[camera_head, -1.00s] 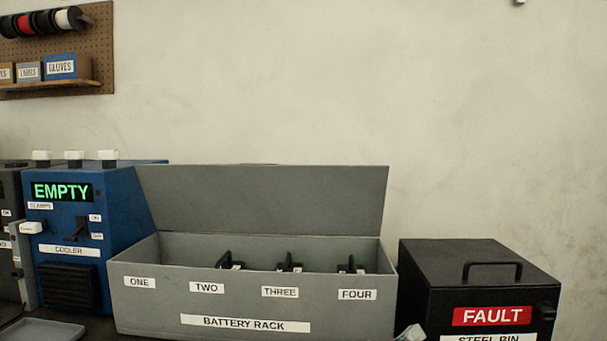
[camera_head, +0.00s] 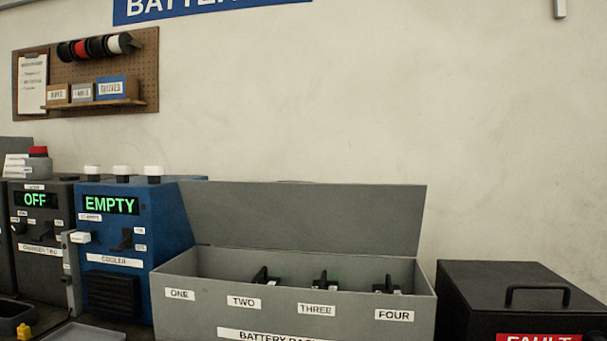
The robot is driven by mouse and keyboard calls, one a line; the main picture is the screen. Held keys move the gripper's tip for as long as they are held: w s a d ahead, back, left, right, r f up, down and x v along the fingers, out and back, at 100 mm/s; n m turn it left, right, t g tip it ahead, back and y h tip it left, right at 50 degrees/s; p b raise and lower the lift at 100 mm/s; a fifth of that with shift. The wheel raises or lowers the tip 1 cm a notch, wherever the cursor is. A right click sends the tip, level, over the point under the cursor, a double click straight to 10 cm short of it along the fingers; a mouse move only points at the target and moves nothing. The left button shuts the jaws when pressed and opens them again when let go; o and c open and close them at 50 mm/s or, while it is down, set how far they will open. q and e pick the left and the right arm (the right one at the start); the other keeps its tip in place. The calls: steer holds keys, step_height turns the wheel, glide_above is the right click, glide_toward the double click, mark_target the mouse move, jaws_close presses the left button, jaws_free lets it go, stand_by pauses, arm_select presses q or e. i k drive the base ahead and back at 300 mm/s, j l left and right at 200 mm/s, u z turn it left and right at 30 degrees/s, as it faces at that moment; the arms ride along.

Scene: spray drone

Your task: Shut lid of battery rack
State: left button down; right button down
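The grey battery rack (camera_head: 270,306) stands in the lower middle of the head view, with slots labelled ONE, TWO, THREE and FOUR. Its lid (camera_head: 305,218) is open, standing up at the back and leaning slightly backward. Black battery tops with handles show inside behind TWO (camera_head: 262,275), THREE (camera_head: 324,281) and FOUR (camera_head: 387,286). No battery top shows behind ONE. The rack's lower front is cut off by the frame edge. Neither of my grippers is in view.
A blue cooler (camera_head: 160,222) reading EMPTY stands close left of the rack, beside a charger (camera_head: 40,255) reading OFF. A black steel bin (camera_head: 515,300) labelled FAULT stands at right. A grey tray (camera_head: 85,333) lies at lower left. The wall above the rack is clear.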

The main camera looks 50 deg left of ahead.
mark_target(358, 219)
steer(key=j+u, duration=0.1)
steer(key=u, duration=0.3)
steer(key=i+u, duration=0.15)
steer(key=u, duration=0.25)
steer(key=i+j+u, duration=0.1)
steer(key=u, duration=0.25)
steer(key=i+u, duration=0.1)
steer(key=u, duration=0.3)
steer(key=i, duration=0.1)
